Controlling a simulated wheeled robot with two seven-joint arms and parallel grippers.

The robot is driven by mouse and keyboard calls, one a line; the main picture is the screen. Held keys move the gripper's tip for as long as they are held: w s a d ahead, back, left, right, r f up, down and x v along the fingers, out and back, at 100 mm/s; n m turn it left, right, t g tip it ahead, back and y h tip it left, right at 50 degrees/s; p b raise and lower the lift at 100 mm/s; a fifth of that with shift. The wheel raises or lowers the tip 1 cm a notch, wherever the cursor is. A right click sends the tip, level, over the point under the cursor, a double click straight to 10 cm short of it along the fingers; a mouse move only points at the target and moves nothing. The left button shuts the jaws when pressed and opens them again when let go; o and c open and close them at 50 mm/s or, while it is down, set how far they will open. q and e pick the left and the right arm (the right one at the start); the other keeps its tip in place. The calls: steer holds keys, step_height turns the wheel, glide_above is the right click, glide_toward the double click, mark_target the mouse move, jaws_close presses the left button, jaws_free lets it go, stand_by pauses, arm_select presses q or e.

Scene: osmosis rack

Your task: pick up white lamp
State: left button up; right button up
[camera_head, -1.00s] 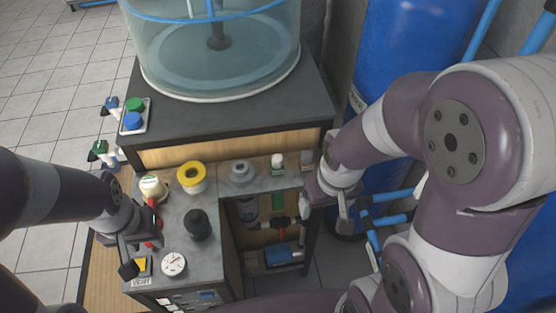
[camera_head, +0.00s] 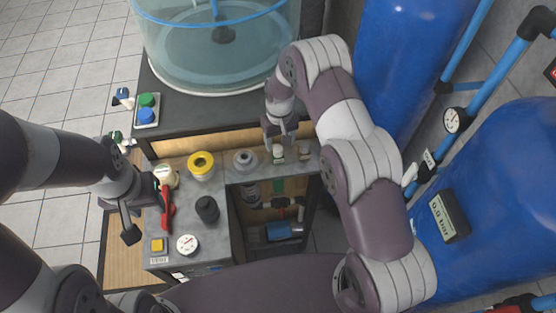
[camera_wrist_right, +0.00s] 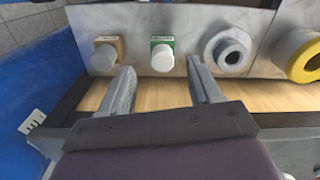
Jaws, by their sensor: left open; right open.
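Two small white-topped lamps stand on the grey shelf strip. One has a green label and shows in the head view (camera_head: 278,154) and in the right wrist view (camera_wrist_right: 162,58). The other has a brown base and shows in the head view (camera_head: 304,153) and in the right wrist view (camera_wrist_right: 103,58). I cannot tell which is the white lamp meant. My right gripper (camera_head: 281,139) is open and empty beside the green-labelled lamp. In the right wrist view its fingers (camera_wrist_right: 160,68) point at that lamp, one to each side. My left gripper (camera_head: 143,217) is open near the red-handled valve.
A grey round fitting (camera_head: 244,160) and a yellow-ringed one (camera_head: 201,165) stand left of the lamps. A black cylinder (camera_head: 207,209), a gauge (camera_head: 187,244) and a red-handled valve (camera_head: 166,206) are on the left counter. A clear tank (camera_head: 215,60) stands behind.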

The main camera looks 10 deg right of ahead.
steer(key=f+p, duration=0.1)
steer(key=f, duration=0.1)
steer(key=f+p, duration=0.2)
steer(key=shift+w+a+f, duration=0.15)
steer(key=shift+w+f, duration=0.05)
steer(key=shift+f, duration=0.55)
steer(key=shift+w, duration=0.1)
steer(key=c, duration=0.9)
steer(key=shift+r, duration=0.1)
step_height(320, 180, up, 18)
steer(key=b, duration=0.7)
step_height(320, 180, up, 10)
steer(key=p, duration=0.9)
glide_above(278, 148)
